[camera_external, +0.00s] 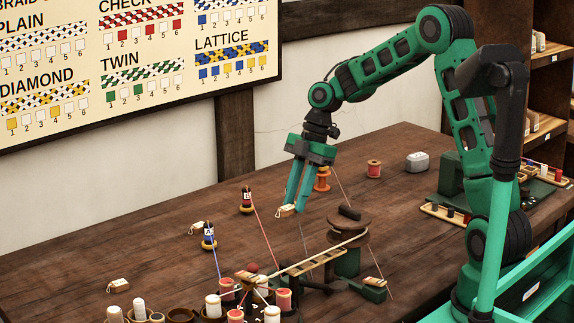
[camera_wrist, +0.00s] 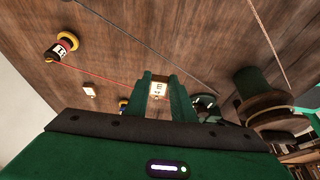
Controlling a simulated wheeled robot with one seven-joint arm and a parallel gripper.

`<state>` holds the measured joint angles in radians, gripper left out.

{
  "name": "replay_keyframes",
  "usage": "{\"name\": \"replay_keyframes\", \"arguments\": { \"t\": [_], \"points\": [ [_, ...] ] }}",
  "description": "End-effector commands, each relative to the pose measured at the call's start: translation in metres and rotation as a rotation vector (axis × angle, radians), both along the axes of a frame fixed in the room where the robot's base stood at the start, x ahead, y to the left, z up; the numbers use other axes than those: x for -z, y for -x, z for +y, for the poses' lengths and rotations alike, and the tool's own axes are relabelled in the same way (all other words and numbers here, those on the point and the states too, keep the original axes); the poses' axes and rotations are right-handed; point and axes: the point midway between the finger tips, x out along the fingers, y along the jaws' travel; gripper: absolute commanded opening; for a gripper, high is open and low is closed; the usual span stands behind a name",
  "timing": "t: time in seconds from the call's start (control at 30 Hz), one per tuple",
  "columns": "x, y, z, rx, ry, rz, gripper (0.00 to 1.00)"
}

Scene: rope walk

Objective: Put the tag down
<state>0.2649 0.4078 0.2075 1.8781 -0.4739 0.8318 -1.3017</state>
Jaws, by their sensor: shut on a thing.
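My gripper (camera_external: 287,205) points down over the table, its two green fingers shut on a small tan wooden tag (camera_external: 285,211) with a pale string loop. In the wrist view the tag (camera_wrist: 158,89) sits between the fingertips with dark marks on its light face. In the outside view it appears to be held above the wooden table (camera_external: 150,245). Whether its lower edge touches anything is hard to tell. Two similar tags lie on the table, one at the front left (camera_external: 118,285) and one beside a labelled bobbin (camera_external: 197,228).
A wooden rack (camera_external: 315,262) and a dark round-topped stand (camera_external: 348,228) are at the front right. Spools crowd the front edge. The left tabletop is mostly clear.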

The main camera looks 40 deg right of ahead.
Motion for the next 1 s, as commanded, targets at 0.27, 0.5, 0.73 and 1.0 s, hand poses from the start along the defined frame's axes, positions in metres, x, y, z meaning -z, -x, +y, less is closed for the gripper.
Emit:
{"name": "replay_keyframes", "arguments": {
  "t": [0.27,0.5,0.73,1.0],
  "points": [
    [0.027,-0.022,-0.039,0.002,0.000,0.001,0.02],
    [0.038,-0.025,-0.045,0.000,0.000,0.002,0.02],
    [0.068,-0.024,-0.044,0.001,0.000,0.003,0.02],
    [0.071,-0.025,-0.044,0.001,0.001,0.000,0.02]
  ]
}}
